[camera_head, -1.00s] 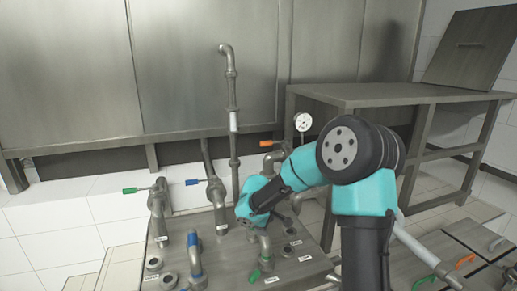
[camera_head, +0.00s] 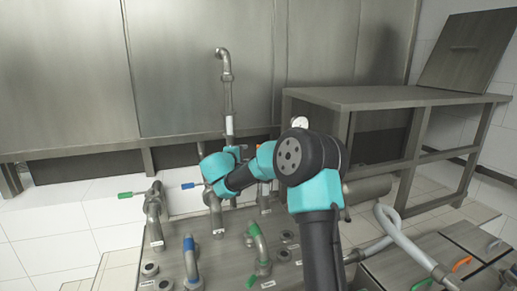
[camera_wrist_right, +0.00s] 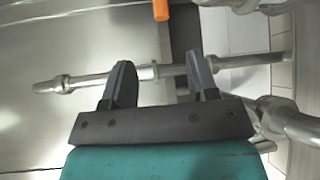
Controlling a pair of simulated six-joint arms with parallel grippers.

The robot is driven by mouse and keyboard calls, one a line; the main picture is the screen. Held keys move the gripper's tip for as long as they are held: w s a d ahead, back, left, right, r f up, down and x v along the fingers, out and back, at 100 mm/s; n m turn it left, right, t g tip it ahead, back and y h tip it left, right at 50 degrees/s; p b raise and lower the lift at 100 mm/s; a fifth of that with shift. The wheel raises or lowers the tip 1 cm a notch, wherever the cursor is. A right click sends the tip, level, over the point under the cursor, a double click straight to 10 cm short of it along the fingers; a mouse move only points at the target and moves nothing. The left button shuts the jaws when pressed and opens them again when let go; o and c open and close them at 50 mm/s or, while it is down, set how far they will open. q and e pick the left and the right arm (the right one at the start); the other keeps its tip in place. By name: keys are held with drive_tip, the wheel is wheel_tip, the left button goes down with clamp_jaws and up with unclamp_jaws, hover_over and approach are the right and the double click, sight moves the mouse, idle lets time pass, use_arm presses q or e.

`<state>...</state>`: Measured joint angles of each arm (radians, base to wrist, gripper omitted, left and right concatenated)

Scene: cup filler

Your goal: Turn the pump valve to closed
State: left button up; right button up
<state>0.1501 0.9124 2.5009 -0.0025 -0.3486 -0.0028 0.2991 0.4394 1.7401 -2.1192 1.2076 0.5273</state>
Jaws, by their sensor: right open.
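Several valves with coloured handles stand on a metal panel (camera_head: 215,265): a green handle (camera_head: 125,195) at the left and a blue handle (camera_head: 190,186) beside it. The labels are too small to read, so I cannot tell which is the pump valve. My right gripper (camera_wrist_right: 160,80) is open and empty. A grey pipe (camera_wrist_right: 85,80) crosses behind its fingers. My left gripper is not in view.
The tall pipe (camera_head: 227,75) rises behind my right gripper. A gauge (camera_head: 300,122) is partly hidden by my arm. Shorter pipes (camera_head: 191,260) with blue and green parts stand on the panel. A metal table (camera_head: 390,98) is at the right.

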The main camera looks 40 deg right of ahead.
drive_tip(key=shift+d, duration=0.15)
drive_tip(key=x, duration=1.7)
drive_tip(key=shift+w, duration=0.1)
clamp_jaws()
